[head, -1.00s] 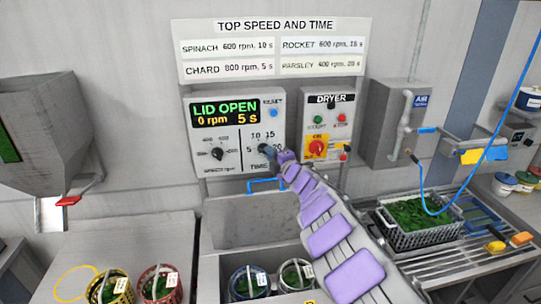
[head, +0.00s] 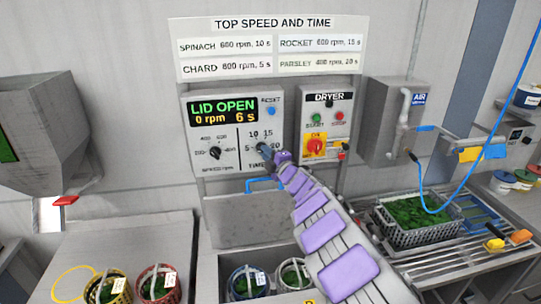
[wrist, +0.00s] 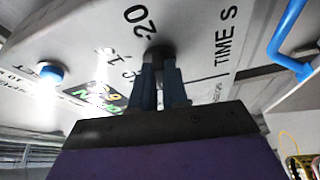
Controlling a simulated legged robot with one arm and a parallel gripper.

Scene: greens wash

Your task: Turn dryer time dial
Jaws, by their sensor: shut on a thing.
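The time dial (wrist: 157,52) is a dark knob on the dryer's control panel (head: 233,100), with 5, 10, 15 and 20 marked around it. My gripper (head: 265,150) is at the dial in the head view and covers most of it. In the wrist view my gripper (wrist: 160,82) has its two blue fingers shut on the dial. The display (head: 222,109) reads LID OPEN, 0 rpm, 6 s. The dial's pointer is hidden.
The speed dial (head: 216,153) is left of the time dial, and a blue reset button (head: 271,111) is above it. The dryer switch box (head: 325,130) stands to the right. A chart (head: 266,50) above lists chard at 5 s. A blue handle (head: 262,184) is below the panel.

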